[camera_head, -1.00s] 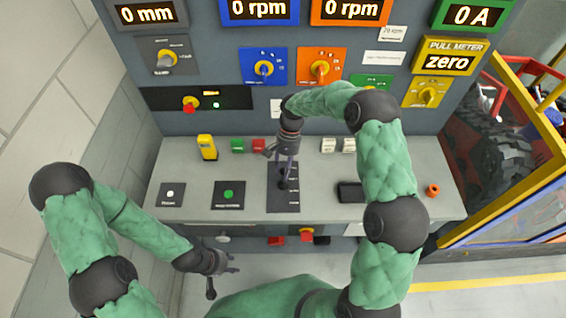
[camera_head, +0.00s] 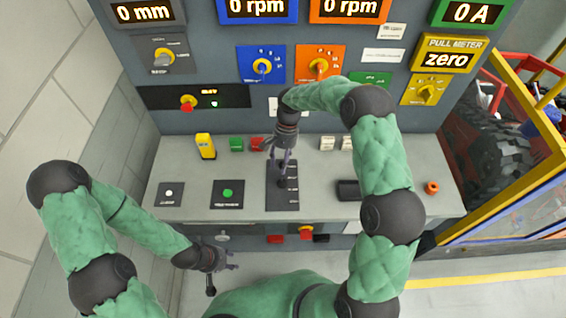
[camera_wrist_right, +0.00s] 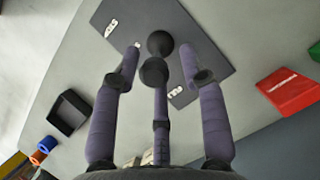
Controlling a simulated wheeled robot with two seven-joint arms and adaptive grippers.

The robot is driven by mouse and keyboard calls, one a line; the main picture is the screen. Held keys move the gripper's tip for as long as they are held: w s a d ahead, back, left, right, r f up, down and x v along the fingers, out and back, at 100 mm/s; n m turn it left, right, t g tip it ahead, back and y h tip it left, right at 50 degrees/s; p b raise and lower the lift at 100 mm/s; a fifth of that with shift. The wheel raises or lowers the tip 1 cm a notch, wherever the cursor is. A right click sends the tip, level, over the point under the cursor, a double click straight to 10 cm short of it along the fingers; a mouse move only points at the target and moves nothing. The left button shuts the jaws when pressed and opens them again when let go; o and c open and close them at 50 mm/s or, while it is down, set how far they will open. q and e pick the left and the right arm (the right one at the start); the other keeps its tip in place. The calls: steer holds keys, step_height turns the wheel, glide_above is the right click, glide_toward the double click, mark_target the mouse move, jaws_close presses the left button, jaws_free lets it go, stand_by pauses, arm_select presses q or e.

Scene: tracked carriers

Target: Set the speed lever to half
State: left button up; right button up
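The speed lever (camera_head: 282,184) is dark and stands on a dark labelled plate (camera_head: 282,202) in the middle of the console top. Its round black knob shows in the right wrist view (camera_wrist_right: 154,71). My right gripper (camera_head: 281,168) is directly over the plate, fingers pointing down. In the right wrist view its outer purple fingers (camera_wrist_right: 160,62) are spread on either side of the knob, apart from it, with a slim middle part behind it. Small white labels on the plate are unreadable. My left gripper (camera_head: 228,262) is low in front of the console, away from the lever; its opening is unclear.
A black tray (camera_head: 348,190) and an orange ring (camera_head: 432,187) lie to the right. A green-button plate (camera_head: 228,204) is to the left.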

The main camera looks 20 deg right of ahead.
steer(key=shift+d, duration=0.1)
steer(key=v, duration=1.1)
steer(key=shift+w+r, duration=0.2)
steer(key=shift+r, duration=0.2)
